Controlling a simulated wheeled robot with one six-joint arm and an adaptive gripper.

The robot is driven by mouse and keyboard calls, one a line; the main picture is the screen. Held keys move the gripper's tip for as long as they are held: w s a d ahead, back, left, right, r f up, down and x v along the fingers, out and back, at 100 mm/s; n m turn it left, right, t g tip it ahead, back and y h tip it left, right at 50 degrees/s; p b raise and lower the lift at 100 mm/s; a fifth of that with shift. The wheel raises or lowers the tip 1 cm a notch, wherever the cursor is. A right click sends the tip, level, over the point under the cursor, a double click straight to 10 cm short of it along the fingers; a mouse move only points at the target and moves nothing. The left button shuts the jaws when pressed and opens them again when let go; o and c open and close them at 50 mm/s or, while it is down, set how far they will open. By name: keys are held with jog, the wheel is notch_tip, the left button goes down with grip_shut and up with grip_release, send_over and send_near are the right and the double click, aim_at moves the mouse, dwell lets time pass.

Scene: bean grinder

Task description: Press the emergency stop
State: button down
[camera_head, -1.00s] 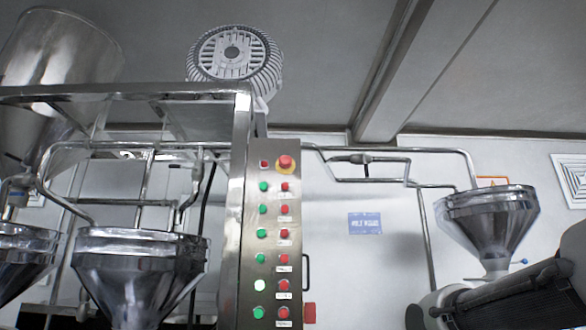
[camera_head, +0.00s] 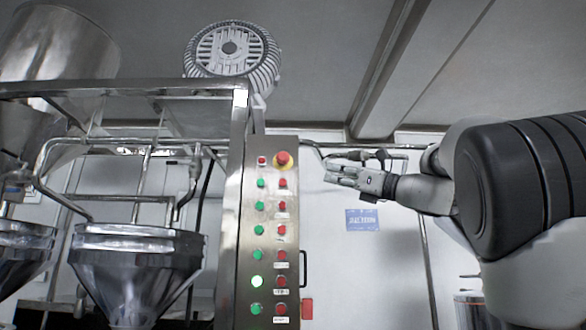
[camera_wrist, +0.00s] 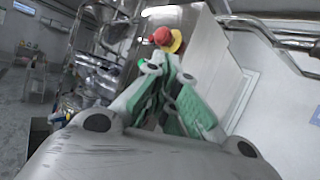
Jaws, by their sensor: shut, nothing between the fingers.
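The emergency stop (camera_head: 283,159) is a red mushroom button on a yellow ring, at the top right of the metal control panel (camera_head: 247,215). In the wrist view the red emergency stop (camera_wrist: 162,36) with its yellow ring shows just beyond my fingertips. My gripper (camera_head: 328,172) is right of the panel in the head view, its fingers pointing left towards the button, with a visible gap between them in the picture. In the wrist view my gripper (camera_wrist: 168,62) has its fingers closed together at the tips and empty. Whether it is touching the button cannot be told from the wrist view.
Below the stop, the panel carries columns of green buttons (camera_head: 259,206) and red buttons (camera_head: 282,206). A steel hopper (camera_head: 135,262) stands left. Pipes run along the wall behind my arm, near a blue sign (camera_head: 363,220). The space right of the panel is otherwise open.

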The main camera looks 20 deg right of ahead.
aim_at(284, 163)
jog(key=shift+a+m, duration=0.1)
jog(key=shift+m, duration=0.5)
jog(key=x, duration=1.3)
jog(key=shift+w+a, duration=0.25)
jog(key=shift+w, duration=0.1)
